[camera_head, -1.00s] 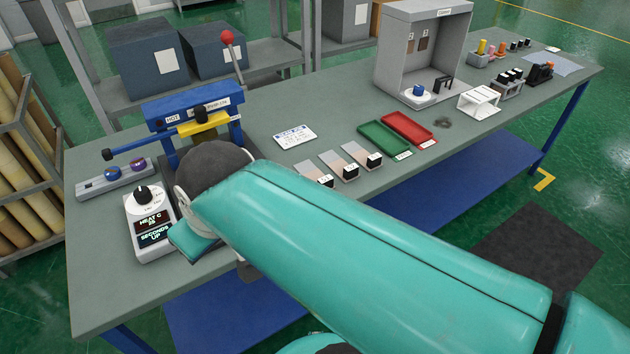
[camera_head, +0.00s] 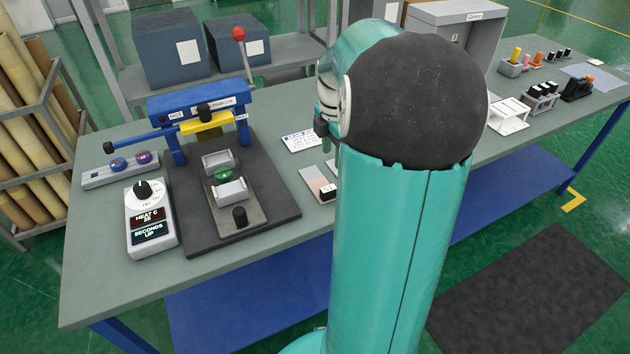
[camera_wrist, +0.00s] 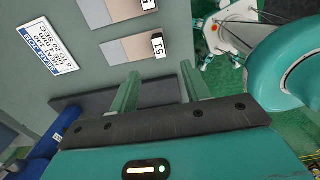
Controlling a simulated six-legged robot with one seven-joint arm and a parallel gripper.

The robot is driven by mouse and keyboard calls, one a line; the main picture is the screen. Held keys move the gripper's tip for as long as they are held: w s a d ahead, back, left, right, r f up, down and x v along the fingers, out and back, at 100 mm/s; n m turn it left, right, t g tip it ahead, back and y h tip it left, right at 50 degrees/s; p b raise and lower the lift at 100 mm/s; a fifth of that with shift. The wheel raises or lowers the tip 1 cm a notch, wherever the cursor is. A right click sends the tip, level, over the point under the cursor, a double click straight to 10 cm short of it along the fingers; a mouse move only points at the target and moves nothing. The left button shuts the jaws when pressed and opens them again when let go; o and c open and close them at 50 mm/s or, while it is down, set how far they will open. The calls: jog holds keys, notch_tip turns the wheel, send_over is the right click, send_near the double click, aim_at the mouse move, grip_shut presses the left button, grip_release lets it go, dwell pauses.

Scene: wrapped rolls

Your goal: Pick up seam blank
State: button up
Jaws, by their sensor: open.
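Flat brown-and-grey strips with black end tabs lie on the grey-green bench, and I take these as the seam blanks. In the wrist view, one strip (camera_wrist: 135,42) with a white-labelled tab (camera_wrist: 157,45) lies beyond my fingers, and part of a second strip (camera_wrist: 108,10) shows at the top edge. In the head view, one strip (camera_head: 316,179) shows beside my arm; my arm hides others. My gripper (camera_wrist: 159,70) is open, its two green fingers apart with nothing between them. The near strip lies ahead of the fingertips, with no contact visible.
A white job card (camera_wrist: 47,38) lies left of the strips. The blue press (camera_head: 200,115) on its dark base (camera_head: 270,205) and a heat controller (camera_head: 150,220) stand at the left.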

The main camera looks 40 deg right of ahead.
send_over(329, 188)
jog(key=f, duration=0.8)
jog(key=shift+s, duration=0.25)
jog(key=shift+w+a+f, duration=0.1)
jog(key=shift+f, duration=1.25)
jog(key=shift+w+a+f, duration=0.1)
jog(key=shift+f, duration=1.25)
grip_shut()
jog(key=shift+d+r, duration=0.1)
